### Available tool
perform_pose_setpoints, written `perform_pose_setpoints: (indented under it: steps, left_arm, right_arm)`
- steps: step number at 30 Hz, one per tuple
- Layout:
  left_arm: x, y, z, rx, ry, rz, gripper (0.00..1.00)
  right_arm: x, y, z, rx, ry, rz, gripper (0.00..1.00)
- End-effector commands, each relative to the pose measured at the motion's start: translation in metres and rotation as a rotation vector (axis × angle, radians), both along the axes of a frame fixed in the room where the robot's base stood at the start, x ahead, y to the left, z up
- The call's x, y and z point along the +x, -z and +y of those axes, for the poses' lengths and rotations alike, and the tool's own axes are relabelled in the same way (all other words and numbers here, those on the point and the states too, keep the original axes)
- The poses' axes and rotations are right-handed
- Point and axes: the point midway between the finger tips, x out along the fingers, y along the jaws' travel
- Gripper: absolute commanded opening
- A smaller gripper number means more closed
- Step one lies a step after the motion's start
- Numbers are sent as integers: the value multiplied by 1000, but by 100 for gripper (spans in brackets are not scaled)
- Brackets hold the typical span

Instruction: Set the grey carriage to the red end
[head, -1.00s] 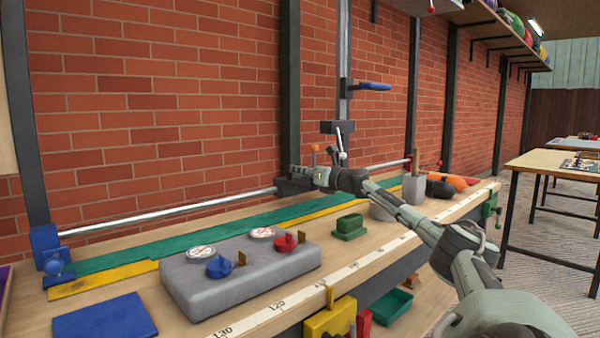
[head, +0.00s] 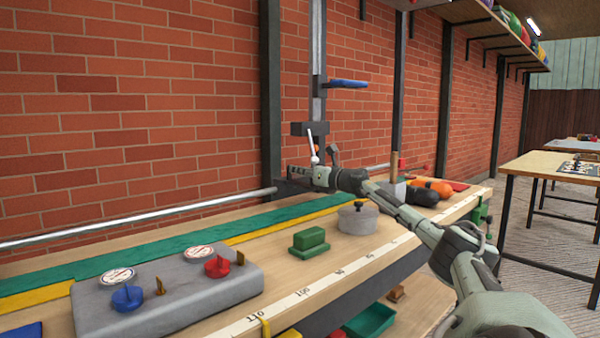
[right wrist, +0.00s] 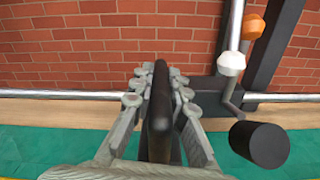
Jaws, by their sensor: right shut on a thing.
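The grey carriage (head: 290,187), dark grey, sits on the metal rail (head: 150,218) along the wall, beneath a dark upright post. My right gripper (head: 316,178) is at the carriage and partly covers it in the head view. In the right wrist view my right gripper (right wrist: 160,95) is shut on a dark upright plate, which seems to belong to the carriage. The red end (head: 425,168) is to the right along the rail, with a short stretch of rail visible between. The rail's blue end is out of view now. My left gripper is not in view.
A grey block with blue and red knobs (head: 180,298), a green block (head: 309,242) and a grey knobbed cylinder (head: 358,219) stand on the bench in front. A post with a blue handle (head: 348,83) and a white lever (head: 310,140) rise near the carriage.

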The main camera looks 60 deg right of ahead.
Motion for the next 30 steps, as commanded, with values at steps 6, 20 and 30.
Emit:
perform_pose_setpoints:
  steps: [6, 20, 30]
  left_arm:
    - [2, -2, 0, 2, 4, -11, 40]
    - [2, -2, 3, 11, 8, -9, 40]
    - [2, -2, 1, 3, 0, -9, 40]
  right_arm:
    - [-1, -3, -1, 0, 4, -5, 0]
    - [-1, -3, -1, -1, 3, -4, 23]
    - [0, -1, 0, 0, 0, -1, 36]
